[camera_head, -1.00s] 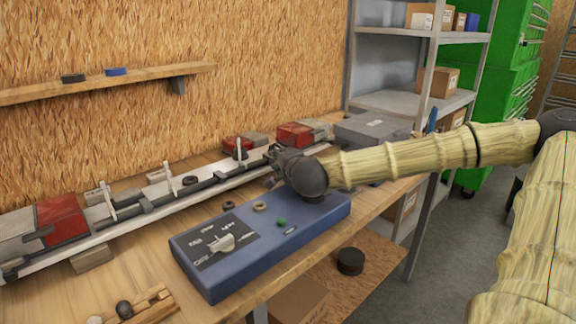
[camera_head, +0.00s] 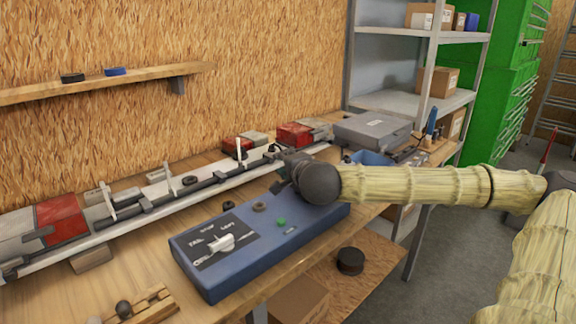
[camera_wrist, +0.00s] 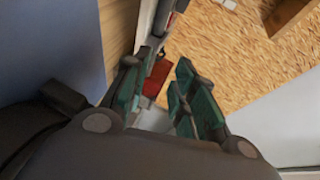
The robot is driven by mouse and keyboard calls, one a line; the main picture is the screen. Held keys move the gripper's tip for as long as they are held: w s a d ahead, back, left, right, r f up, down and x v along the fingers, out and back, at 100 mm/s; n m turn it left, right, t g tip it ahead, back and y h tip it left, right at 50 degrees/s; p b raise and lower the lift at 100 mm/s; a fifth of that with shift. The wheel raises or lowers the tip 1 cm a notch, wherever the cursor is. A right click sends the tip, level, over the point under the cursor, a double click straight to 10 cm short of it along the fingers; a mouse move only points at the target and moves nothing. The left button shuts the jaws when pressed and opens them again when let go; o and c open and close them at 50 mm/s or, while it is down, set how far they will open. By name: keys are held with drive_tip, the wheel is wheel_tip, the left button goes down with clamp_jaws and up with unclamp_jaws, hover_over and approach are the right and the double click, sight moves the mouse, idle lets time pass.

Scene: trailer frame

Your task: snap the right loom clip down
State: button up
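The right loom clip (camera_head: 238,149) is a thin white flap. It stands upright on the white rail of the trailer frame (camera_head: 76,249), beside the dark loom (camera_head: 200,184). My gripper (camera_head: 281,187) is to the right of this clip and nearer the camera, apart from it, above the far end of the blue box. In the wrist view my gripper (camera_wrist: 158,80) has its green-padded fingers spread with nothing held between them. Part of the rail and a red lamp (camera_wrist: 158,77) show beyond the gap. I cannot make out the clip in the wrist view.
Two other white clips stand upright further left, the middle one (camera_head: 168,177) and the left one (camera_head: 109,203). A blue switch box (camera_head: 206,281) lies in front of the rail. A grey case (camera_head: 372,130) is at the back right. A wall shelf (camera_head: 130,80) hangs above.

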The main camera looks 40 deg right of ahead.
drive_tip(key=shift+v, duration=1)
drive_tip(key=shift+s, duration=0.1)
drive_tip(key=shift+r, duration=0.15)
